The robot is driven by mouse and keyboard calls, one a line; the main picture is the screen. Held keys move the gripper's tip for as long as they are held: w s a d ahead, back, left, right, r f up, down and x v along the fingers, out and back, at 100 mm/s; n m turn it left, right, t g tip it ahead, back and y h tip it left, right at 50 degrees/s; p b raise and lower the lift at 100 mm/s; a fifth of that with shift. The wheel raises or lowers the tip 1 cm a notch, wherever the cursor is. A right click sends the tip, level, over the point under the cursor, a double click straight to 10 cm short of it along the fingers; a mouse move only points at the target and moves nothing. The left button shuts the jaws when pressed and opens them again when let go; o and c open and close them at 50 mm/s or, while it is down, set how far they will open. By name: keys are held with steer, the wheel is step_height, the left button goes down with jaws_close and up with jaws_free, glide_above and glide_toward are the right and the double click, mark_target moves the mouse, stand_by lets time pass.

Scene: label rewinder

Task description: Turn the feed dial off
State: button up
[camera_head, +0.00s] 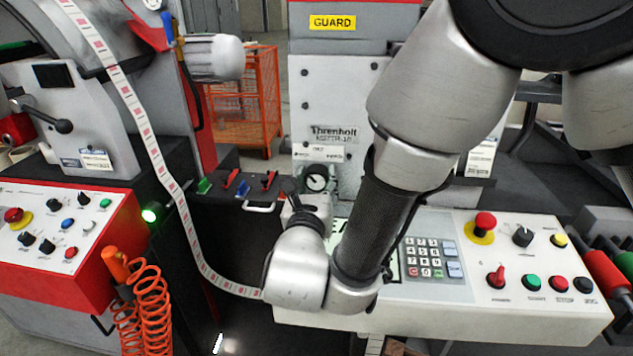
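A round black dial (317,179) with a pale pointer is on the front of the grey machine housing (340,100), below a small label too small to read. It may be the feed dial, but I cannot confirm the name. My gripper (292,200) is just left of and below this dial, pointing away from the camera. My wrist hides much of it. I cannot tell whether its fingers touch the dial or whether they are open. Another black dial (522,236) and a red selector (496,276) are on the right control panel (470,312).
A red emergency button (485,223) is on the right panel. A red control box (60,240) stands left, with an orange coiled hose (150,310). A printed label strip (160,165) hangs down to beside my wrist.

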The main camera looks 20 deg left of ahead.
steer(key=shift+c, duration=0.8)
steer(key=shift+m, duration=0.3)
steer(key=m, duration=0.3)
steer(key=shift+m, duration=2)
steer(key=o, duration=1)
